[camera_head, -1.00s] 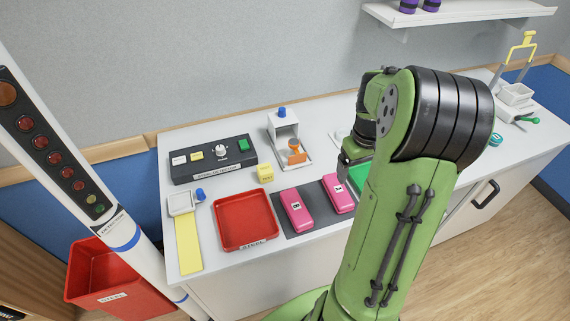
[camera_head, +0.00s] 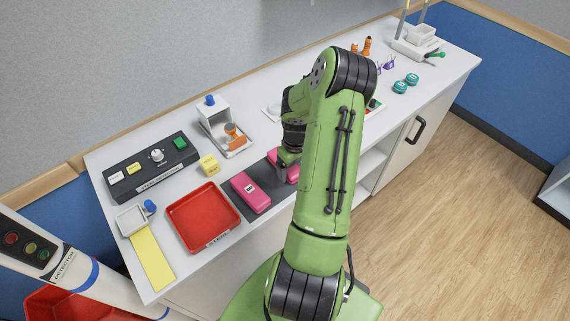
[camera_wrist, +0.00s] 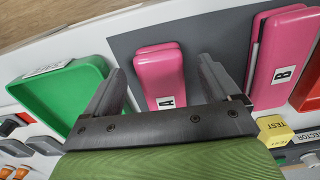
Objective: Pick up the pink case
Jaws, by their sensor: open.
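Two pink cases lie on a dark grey mat (camera_wrist: 215,32) on the counter. The pink case labelled A (camera_wrist: 159,72) appears between my gripper's fingers in the wrist view; in the head view its visible part (camera_head: 292,176) is mostly behind my arm. The pink case labelled B (camera_head: 250,190) is fully visible to its left in the head view, and at the right in the wrist view (camera_wrist: 276,60). My gripper (camera_wrist: 162,70) is open, with its fingers on either side of case A in the picture. I cannot tell whether they touch it.
A red tray (camera_head: 236,222) lies left of the mat. A green tray (camera_wrist: 30,104) is beside case A in the wrist view. A yellow block (camera_head: 209,165), a control panel (camera_head: 150,168) and a white stand (camera_head: 212,108) are behind. Open floor (camera_head: 470,220) lies at the right.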

